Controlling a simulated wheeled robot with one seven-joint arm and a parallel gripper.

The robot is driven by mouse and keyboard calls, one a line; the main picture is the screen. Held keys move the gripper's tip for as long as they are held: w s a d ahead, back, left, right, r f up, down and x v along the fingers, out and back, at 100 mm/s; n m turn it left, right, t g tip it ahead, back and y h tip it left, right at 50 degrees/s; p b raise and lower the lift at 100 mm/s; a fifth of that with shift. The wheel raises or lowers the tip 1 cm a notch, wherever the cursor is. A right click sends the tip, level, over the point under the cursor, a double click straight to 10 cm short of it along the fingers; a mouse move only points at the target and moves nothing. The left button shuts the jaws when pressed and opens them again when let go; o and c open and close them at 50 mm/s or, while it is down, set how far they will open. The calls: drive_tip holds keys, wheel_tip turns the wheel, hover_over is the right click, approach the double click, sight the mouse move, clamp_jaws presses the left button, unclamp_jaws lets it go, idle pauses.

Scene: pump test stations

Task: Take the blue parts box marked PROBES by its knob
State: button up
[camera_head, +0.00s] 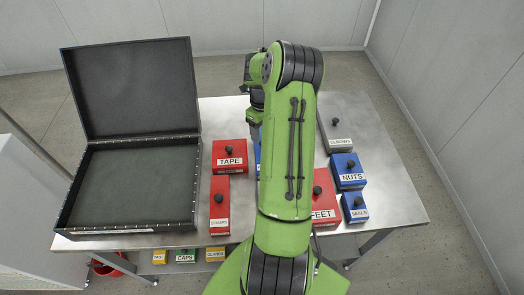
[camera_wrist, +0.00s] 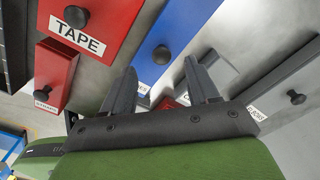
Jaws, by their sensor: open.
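In the head view only a thin strip of a blue box (camera_head: 258,160) shows beside my arm, and the rest is hidden. I cannot read PROBES on any box. My gripper (camera_wrist: 161,78) is open and empty, its two dark fingers apart, with the knob ahead of the gap between them. I cannot tell how far the fingers are from the knob. My arm hides the gripper in the head view.
Red TAPE box (camera_head: 230,155) and a smaller red box (camera_head: 219,205) stand left; an open black case (camera_head: 130,185) lies further left. Right of my arm are red FEET (camera_head: 323,200), blue NUTS (camera_head: 348,170), blue SEALS (camera_head: 355,207) and a grey box (camera_head: 337,130). The table's right edge is clear.

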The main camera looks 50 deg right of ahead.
drive_tip(key=f, duration=0.6)
drive_tip(key=shift+s+d, duration=0.1)
drive_tip(key=shift+s, duration=0.1)
drive_tip(key=shift+r, duration=0.1)
clamp_jaws()
